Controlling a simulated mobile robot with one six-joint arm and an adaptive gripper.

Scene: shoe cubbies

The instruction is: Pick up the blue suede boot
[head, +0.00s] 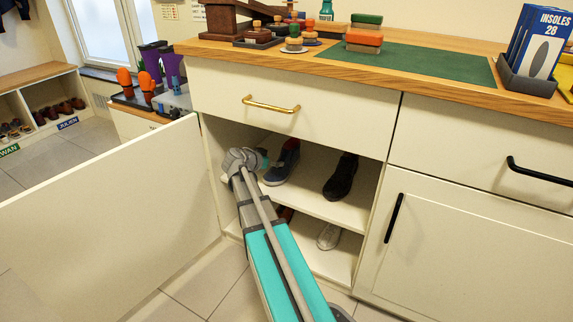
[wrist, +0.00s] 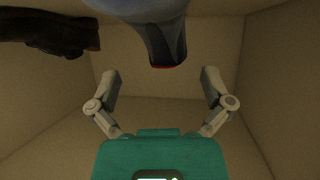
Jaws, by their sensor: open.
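The blue suede boot (head: 282,166) stands on the upper shelf of the open cubby, with a dark upper part and a touch of red. In the wrist view the blue boot (wrist: 165,38) hangs in from the top edge, centred between the fingers but beyond their tips. My gripper (head: 262,160) is inside the cubby at the left, close beside the boot. In the wrist view my gripper (wrist: 161,80) is open, its two fingers spread wide with nothing between them. Whether a finger touches the boot I cannot tell.
A black shoe (head: 341,177) stands to the boot's right on the same shelf (head: 315,205). A white shoe (head: 329,236) is on the level below. The opened cabinet door (head: 110,210) stands out at the left. A drawer (head: 290,105) with a brass handle is above.

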